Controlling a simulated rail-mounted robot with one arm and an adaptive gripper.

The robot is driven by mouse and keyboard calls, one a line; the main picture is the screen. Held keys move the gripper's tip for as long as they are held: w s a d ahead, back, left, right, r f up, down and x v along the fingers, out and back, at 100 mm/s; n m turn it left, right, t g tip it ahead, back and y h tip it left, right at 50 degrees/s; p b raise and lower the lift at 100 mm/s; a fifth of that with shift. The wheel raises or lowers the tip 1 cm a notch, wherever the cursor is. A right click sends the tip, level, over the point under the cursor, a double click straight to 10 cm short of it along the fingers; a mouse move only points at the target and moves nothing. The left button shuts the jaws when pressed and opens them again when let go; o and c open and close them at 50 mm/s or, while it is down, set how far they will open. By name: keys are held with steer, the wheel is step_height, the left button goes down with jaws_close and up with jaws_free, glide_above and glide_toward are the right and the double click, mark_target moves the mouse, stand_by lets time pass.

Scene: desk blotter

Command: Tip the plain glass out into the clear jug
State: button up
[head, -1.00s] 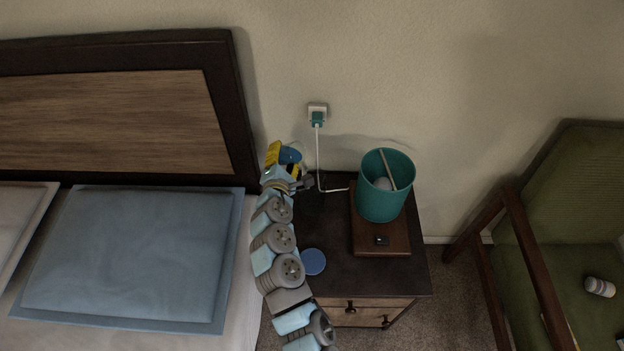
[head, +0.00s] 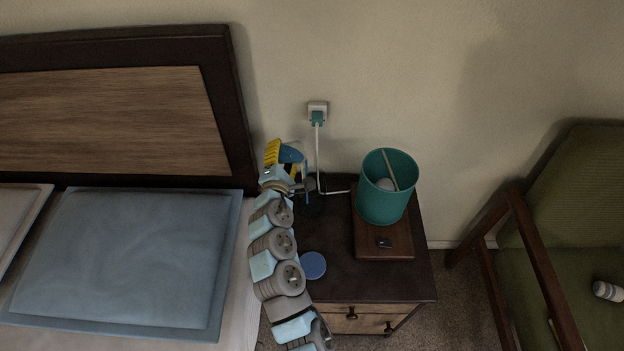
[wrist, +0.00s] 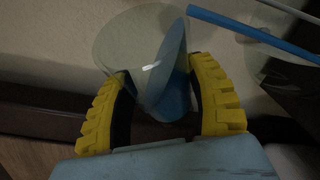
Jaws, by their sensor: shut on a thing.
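My gripper (wrist: 165,92) has its yellow fingers shut around the plain glass (wrist: 118,45), which is clear and tilted. Blue liquid (wrist: 172,75) in the glass lies slanted and reaches up to its rim. A blue stream (wrist: 250,33) runs from that rim to the right, towards a clear, dim vessel at the right edge, apparently the clear jug (wrist: 272,72). In the head view my gripper (head: 282,155) is above the nightstand's back left corner, and the stream (head: 306,172) drops to its right. The jug is hard to make out there.
A teal lamp (head: 386,205) on a wooden base stands on the dark nightstand (head: 345,278), right of my arm. A blue disc (head: 313,265) lies near the front. A white cord runs to the wall socket (head: 318,108). The bed is left, a green chair right.

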steer(key=shift+r+m+b, duration=0.2)
steer(key=shift+m+b, duration=0.1)
steer(key=shift+b, duration=0.45)
steer(key=shift+d+f+m+t+b, duration=0.1)
steer(key=shift+f+m+t+b, duration=0.25)
steer(key=shift+b, duration=0.9)
steer(key=shift+m+t+b, duration=0.15)
steer(key=shift+m+b, duration=0.3)
steer(key=shift+b, duration=0.75)
steer(key=shift+s+d+r+m+t+b, duration=0.3)
steer(key=shift+d+r+m+b, duration=0.25)
steer(key=shift+m+b, duration=0.25)
stand_by(0.9)
steer(key=shift+d+r+m+t+b, duration=0.15)
steer(key=shift+r+m+t+b, duration=0.2)
steer(key=shift+m+b, duration=0.7)
stand_by(0.6)
steer(key=shift+s+h+b, duration=0.1)
steer(key=shift+h+b, duration=0.2)
steer(key=shift+b, duration=0.4)
